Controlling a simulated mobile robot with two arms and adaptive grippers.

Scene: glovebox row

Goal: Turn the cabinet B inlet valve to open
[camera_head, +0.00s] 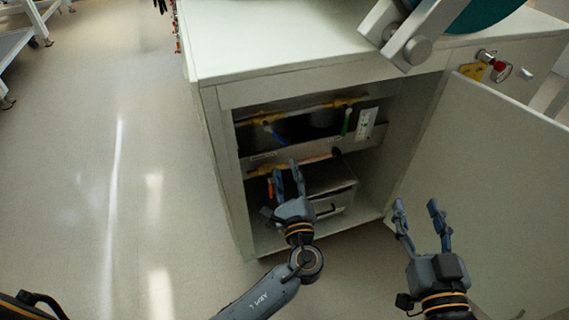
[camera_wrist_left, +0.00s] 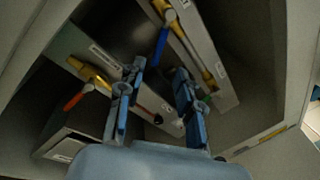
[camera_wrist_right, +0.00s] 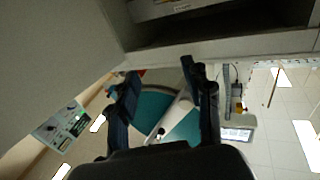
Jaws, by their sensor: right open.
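The open cabinet (camera_head: 222,160) holds yellow pipes with coloured lever handles. On the upper pipe, a blue handle (camera_head: 275,134) and a green handle (camera_head: 346,122) show; the blue handle also shows in the left wrist view (camera_wrist_left: 161,46). On the lower pipe, an orange handle (camera_head: 270,188) hangs down at the left, also in the left wrist view (camera_wrist_left: 75,101). The labels are too small to read, so I cannot tell which is the cabinet B inlet valve. My left gripper (camera_head: 287,170) is open and empty before the lower pipe. My right gripper (camera_head: 416,204) is open and empty near the door.
The cabinet door (camera_head: 490,190) stands open on the right. A grey box with a handle (camera_head: 333,205) sits low inside the cabinet. A white panel (camera_head: 367,123) is at the upper right inside. The floor (camera_head: 90,200) at the left is clear.

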